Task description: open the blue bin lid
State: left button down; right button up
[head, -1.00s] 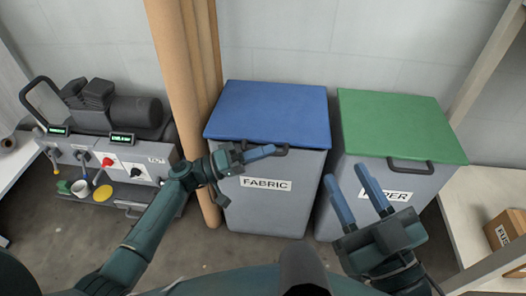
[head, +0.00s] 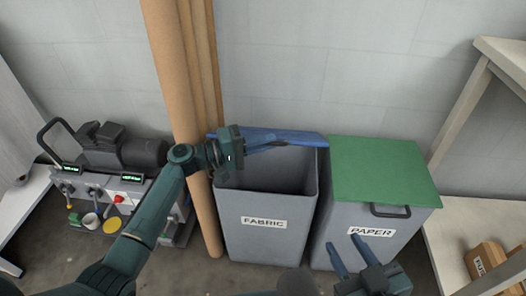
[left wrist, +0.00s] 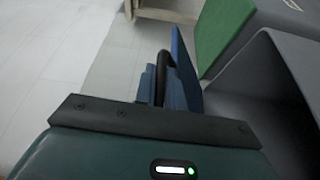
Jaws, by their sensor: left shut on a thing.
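The blue lid (head: 300,138) of the grey fabric bin (head: 264,239) is raised, seen nearly edge-on at the back of the open bin in the head view. My left gripper (head: 262,144) is at the lid's raised edge, shut on its dark handle. In the left wrist view the handle (left wrist: 163,66) sits between the blue fingers (left wrist: 160,88), with the blue lid (left wrist: 184,62) beside it. The bin's inside looks empty where it shows. My right gripper (head: 353,253) is open and empty in front of the paper bin.
The grey paper bin (head: 345,257) with its shut green lid (head: 383,170) stands just right. Tall tan rolls (head: 178,80) stand close on the left, beside my left arm. A machine (head: 120,170) is further left. A shelf with a cardboard box (head: 486,262) is at the right.

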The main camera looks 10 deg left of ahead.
pick_arm(q)
jog(key=shift+w+r, duration=0.25)
jog(key=shift+r, duration=0.05)
jog(key=c, duration=1.5)
grip_release()
notch_tip(320, 180, up, 9)
jog(key=p, duration=0.2)
jog(key=shift+r+p, duration=0.15)
jog(key=shift+p, duration=0.2)
jog(key=shift+r, duration=0.35)
pick_arm(e)
jog(key=shift+s+d+r+m+g+h, duration=0.3)
jog(key=shift+s+r+m+g, duration=0.15)
jog(key=shift+g, duration=0.25)
jog(key=shift+f, duration=0.1)
